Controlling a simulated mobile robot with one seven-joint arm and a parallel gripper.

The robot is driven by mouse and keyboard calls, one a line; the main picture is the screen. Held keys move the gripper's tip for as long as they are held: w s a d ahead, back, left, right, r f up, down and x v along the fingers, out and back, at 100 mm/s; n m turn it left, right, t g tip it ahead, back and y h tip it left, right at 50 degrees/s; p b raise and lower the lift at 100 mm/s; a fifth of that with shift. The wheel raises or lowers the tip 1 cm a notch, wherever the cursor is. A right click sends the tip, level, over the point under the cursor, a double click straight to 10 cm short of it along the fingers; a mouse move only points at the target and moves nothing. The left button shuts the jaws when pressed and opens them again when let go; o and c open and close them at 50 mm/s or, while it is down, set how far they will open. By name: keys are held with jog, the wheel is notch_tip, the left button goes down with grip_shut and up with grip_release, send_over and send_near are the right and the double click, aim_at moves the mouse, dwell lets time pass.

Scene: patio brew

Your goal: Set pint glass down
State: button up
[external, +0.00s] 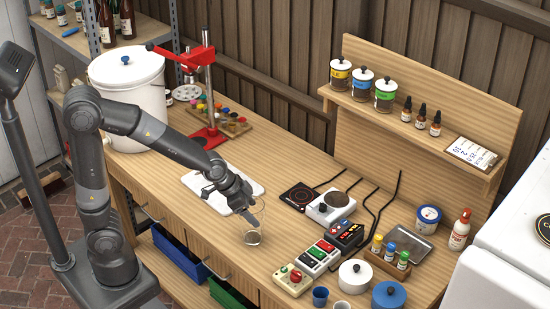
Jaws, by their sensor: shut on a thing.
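The pint glass (253,237) is clear and hard to make out. Its base shows as a pale round disc low over the front part of the wooden bench (215,240), and part of its rim shows beside my gripper. My gripper (250,217) is shut on the glass, with the fingers at its side. The glass looks about upright. I cannot tell whether its base touches the bench top.
A white mat (205,195) lies behind-left. A black scale (299,195), a white hot plate (331,207), and button boxes (292,281) stand to the right. A red bottle capper (207,90) and white bucket (135,125) stand further back. The bench's front edge is close.

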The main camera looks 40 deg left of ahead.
jog(key=o, duration=1.6)
jog(key=shift+f, duration=0.1)
jog(key=v, duration=1.2)
jog(key=s+a+r+n+y, duration=0.1)
jog(key=s+a+n, duration=0.1)
jog(key=a, duration=0.4)
jog(key=s+a+n+y, duration=0.1)
jog(key=s+a+n, duration=0.2)
jog(key=a, duration=0.4)
jog(key=s+a+r+n+y, duration=0.1)
jog(key=s+a+n, duration=0.1)
jog(key=s+a, duration=0.2)
jog(key=shift+s+a+r+t+y, duration=0.15)
jog(key=shift+s+a+t, duration=0.05)
jog(key=shift+a, duration=0.4)
jog(key=shift+s+a+r+t+y, duration=0.15)
jog(key=shift+a+t, duration=0.05)
jog(key=shift+a, duration=0.4)
